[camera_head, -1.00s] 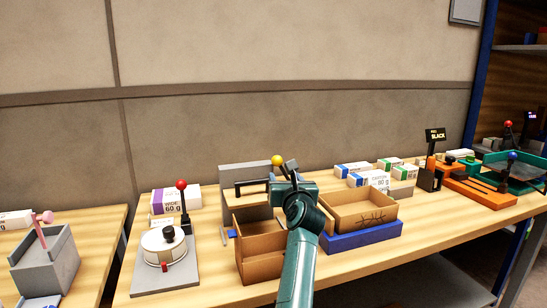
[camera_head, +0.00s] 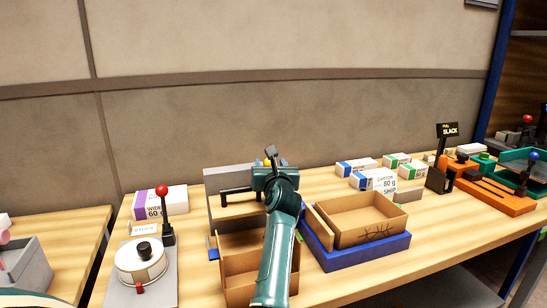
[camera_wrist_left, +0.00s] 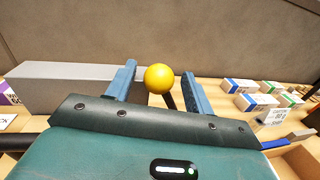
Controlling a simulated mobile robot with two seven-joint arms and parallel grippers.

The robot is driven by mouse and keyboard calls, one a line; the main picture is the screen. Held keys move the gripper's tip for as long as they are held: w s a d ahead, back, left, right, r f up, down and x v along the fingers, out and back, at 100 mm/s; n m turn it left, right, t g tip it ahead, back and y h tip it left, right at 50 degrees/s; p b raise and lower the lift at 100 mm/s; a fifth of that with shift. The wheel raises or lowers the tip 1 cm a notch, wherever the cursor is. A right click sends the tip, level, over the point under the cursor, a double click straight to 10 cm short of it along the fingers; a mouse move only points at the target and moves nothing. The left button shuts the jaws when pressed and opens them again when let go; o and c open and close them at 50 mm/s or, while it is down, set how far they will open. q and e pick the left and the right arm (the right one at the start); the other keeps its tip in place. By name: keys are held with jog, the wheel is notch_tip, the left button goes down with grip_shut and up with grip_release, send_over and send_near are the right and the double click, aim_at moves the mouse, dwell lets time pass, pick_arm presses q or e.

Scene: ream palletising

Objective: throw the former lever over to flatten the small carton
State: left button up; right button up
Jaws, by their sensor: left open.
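The former (camera_head: 230,180) is a grey upright panel on the table, with a lever ending in a yellow ball. My left gripper (camera_head: 270,157) is at this ball, which is mostly hidden behind it in the head view. In the left wrist view the yellow ball (camera_wrist_left: 158,78) sits between the two blue fingers, on a dark rod; the fingers are open, with a gap on each side. An open brown carton (camera_head: 240,247) stands in front of the former, partly hidden by my left arm. Another open carton (camera_head: 365,218) sits in a blue tray (camera_head: 365,253) to the right. My right gripper is not in view.
A white round device (camera_head: 142,262) and a red-knobbed lever (camera_head: 162,191) stand to the left. Small ream packs (camera_head: 355,167) lie at the back right, near a black sign (camera_head: 447,131) and an orange device (camera_head: 490,195). A plain wall is behind.

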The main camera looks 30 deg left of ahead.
pick_arm(q)
jog(key=shift+w+a, duration=0.4)
jog(key=shift+s+r, duration=0.1)
jog(key=shift+c, duration=0.3)
grip_shut()
